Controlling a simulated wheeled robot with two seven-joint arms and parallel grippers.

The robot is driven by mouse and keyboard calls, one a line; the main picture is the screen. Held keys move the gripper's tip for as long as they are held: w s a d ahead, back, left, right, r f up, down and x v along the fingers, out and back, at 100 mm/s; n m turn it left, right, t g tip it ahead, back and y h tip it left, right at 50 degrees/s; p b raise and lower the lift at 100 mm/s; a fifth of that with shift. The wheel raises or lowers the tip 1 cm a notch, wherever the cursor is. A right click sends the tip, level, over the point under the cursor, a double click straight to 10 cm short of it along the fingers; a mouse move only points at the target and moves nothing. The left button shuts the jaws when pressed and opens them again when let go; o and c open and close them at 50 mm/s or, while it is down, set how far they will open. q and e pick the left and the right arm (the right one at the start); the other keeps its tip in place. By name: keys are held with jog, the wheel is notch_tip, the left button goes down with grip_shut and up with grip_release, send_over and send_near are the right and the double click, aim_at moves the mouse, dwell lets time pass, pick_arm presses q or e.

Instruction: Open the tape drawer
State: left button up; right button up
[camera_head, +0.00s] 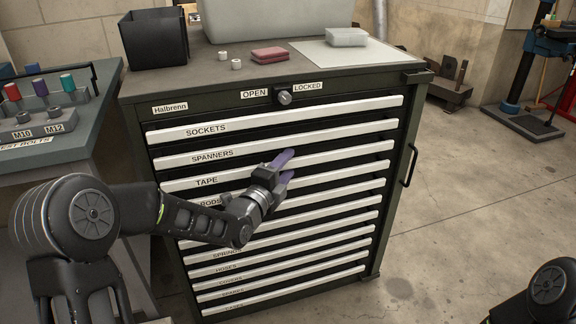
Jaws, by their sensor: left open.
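The tape drawer (225,180) is the third one down in the dark green cabinet, with a long white pull strip labelled TAPE. It looks flush with the others. My left gripper (284,168) is in front of the middle of this strip. Its purple fingers are apart, one near the strip's upper edge and one near its lower edge; I cannot tell whether they touch it. A lock knob (284,98) sits above the drawers between the OPEN and LOCKED labels. My right gripper is out of view; only part of that arm shows at the lower right.
A black bin (154,40), a red cloth-like item (269,55) and a grey block (346,37) stand on the cabinet top. A bench with bolts and coloured spools (40,86) is at the left. The concrete floor to the right (450,190) is clear.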

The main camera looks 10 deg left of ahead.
pick_arm(q)
jog(key=shift+w+d, duration=0.15)
jog(key=shift+w, duration=0.4)
grip_shut()
dwell(1.0)
